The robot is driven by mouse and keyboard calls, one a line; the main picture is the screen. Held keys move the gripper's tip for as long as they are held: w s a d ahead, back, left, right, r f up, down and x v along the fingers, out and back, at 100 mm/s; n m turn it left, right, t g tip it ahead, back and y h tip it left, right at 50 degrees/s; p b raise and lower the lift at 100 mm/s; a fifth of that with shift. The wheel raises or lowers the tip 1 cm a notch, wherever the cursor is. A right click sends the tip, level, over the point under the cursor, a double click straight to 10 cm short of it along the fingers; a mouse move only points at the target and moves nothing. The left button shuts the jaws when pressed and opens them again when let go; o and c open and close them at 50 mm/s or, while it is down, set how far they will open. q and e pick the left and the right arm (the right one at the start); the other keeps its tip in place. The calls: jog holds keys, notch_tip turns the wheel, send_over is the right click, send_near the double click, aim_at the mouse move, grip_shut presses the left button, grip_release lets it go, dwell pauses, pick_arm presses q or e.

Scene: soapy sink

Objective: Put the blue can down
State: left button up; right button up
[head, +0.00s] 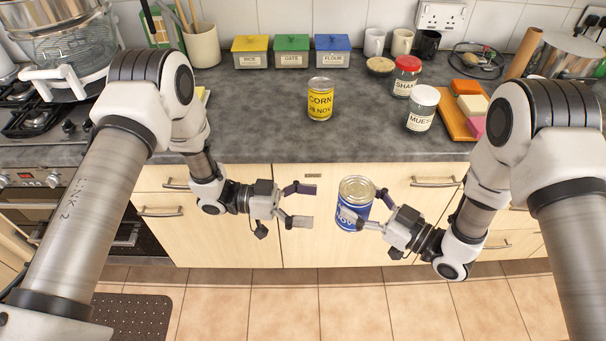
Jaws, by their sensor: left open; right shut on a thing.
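The blue can (352,218) is in the head view, right of centre, upright with a silver top. My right gripper (364,204) is shut on it and holds it in front of the drawers, off the counter's front edge. One finger crosses its front and hides part of the label. My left gripper (306,205) is open and empty, to the left of the can and apart from it. The grey counter (270,130) lies behind both grippers.
A yellow corn can (320,100) stands on the counter. Jars with a white lid (422,108) and a red lid (406,76) stand right of it, near a wooden board (452,118) with coloured blocks. Rice, oats and flour boxes (291,60) line the back. Counter around the corn can is clear.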

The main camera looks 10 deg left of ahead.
aim_at(361, 190)
pick_arm(q)
notch_tip(361, 190, up, 6)
jog(key=w+a+m+g, duration=0.2)
jog(key=w+m+g, duration=0.1)
jog(key=m, duration=0.2)
jog(key=d, duration=0.8)
jog(key=s+d, duration=0.1)
jog(key=d, duration=0.2)
jog(key=shift+s+d+f, duration=0.1)
jog(key=shift+d, duration=0.3)
jog(key=c, duration=1.6)
jog(key=shift+c, duration=0.3)
pick_arm(e)
jog(key=o, duration=1.6)
jog(key=shift+o, duration=0.2)
